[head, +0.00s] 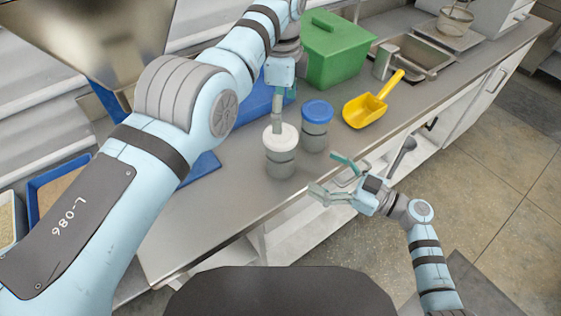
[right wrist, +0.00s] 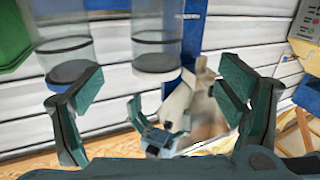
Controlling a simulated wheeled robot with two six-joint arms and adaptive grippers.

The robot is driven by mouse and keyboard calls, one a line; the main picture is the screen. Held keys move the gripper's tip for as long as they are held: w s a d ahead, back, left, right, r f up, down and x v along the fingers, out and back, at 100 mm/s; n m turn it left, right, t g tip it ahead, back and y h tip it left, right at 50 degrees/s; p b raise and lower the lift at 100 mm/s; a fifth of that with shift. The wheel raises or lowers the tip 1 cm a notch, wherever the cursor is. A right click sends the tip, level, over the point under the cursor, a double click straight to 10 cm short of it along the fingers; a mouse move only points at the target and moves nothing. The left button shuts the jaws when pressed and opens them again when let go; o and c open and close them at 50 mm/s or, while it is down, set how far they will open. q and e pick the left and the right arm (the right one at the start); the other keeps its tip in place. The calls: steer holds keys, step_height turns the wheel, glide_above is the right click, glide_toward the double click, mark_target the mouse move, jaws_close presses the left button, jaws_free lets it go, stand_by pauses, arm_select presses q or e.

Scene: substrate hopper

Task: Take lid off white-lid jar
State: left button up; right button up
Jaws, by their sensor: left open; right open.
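The white-lid jar (head: 280,164) stands upright on the grey counter, its white lid (head: 288,131) on top. My left gripper (head: 277,128) points down over it. The fingertips overlap the lid in the head view; I cannot tell whether they touch it. It is open, one finger partly hidden behind the other. My right gripper (head: 335,178) is open and empty in front of the counter edge, to the right of the jar. Its two spread fingers also show in the right wrist view (right wrist: 160,100), with nothing between them at close range.
A blue-lid jar (head: 316,128) stands close behind and right of the white-lid jar. A yellow scoop (head: 368,110), a green bin (head: 338,55) and a sink (head: 425,58) lie farther right. Two clear cylinders (right wrist: 157,45) with dark ends show in the right wrist view.

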mark_target(281, 149)
arm_select(q)
steer(key=shift+w+a+f, duration=0.15)
steer(key=shift+w+f, duration=0.1)
steer(key=shift+w, duration=0.3)
arm_select(e)
steer(key=x, duration=1.2)
steer(key=shift+w+a+f, duration=0.1)
steer(key=shift+w, duration=0.4)
arm_select(q)
steer(key=shift+s+r, duration=0.1)
steer(key=shift+s, duration=0.2)
arm_select(e)
steer(key=shift+a, duration=0.25)
